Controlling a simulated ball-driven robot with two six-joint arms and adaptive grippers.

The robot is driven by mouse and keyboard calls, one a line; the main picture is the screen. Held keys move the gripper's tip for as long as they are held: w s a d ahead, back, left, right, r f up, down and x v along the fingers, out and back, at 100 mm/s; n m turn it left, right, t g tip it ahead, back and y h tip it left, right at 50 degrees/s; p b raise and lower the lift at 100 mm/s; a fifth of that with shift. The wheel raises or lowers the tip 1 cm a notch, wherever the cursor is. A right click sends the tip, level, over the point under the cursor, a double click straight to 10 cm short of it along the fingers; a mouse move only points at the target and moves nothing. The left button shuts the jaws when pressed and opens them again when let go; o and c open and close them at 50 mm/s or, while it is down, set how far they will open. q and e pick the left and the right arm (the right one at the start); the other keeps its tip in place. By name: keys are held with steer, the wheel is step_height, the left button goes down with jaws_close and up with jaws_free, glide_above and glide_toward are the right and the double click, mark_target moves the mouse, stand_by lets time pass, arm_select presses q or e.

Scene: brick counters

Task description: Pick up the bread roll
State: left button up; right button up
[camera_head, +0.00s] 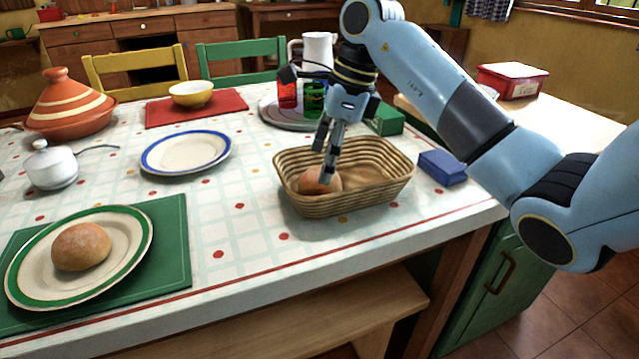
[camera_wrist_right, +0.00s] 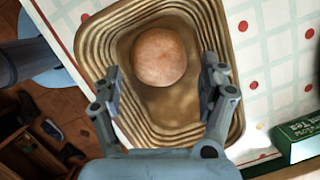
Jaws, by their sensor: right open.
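A round brown bread roll (camera_head: 318,181) sits in the left part of a woven basket (camera_head: 372,193) on the table. In the right wrist view the roll (camera_wrist_right: 159,57) lies inside the basket (camera_wrist_right: 91,44), ahead of and between the fingers. My right gripper (camera_head: 328,164) points down into the basket over the roll. In the wrist view the right gripper (camera_wrist_right: 162,85) is open, with a gap on both sides of the roll. Another bread roll (camera_head: 81,247) lies on a green-rimmed plate (camera_head: 33,279) at the front left. My left gripper is not in view.
A blue box (camera_head: 442,167) stands right of the basket and a green box (camera_head: 385,119) behind it. A tray (camera_head: 272,111) with coloured glasses and a white jug (camera_head: 318,50) is behind. A blue-rimmed plate (camera_head: 187,152) lies left.

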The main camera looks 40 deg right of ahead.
steer(key=x, duration=0.4)
steer(key=shift+s+d+f, duration=0.1)
steer(key=shift+s+f, duration=0.05)
steer(key=shift+s, duration=0.1)
steer(key=shift+w+f+b, duration=0.1)
steer(key=shift+f+b, duration=0.2)
steer(key=shift+c, duration=0.7)
steer(key=c, duration=0.5)
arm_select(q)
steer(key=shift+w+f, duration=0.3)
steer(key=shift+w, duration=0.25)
arm_select(e)
steer(key=shift+c, duration=0.2)
steer(key=shift+r, duration=0.2)
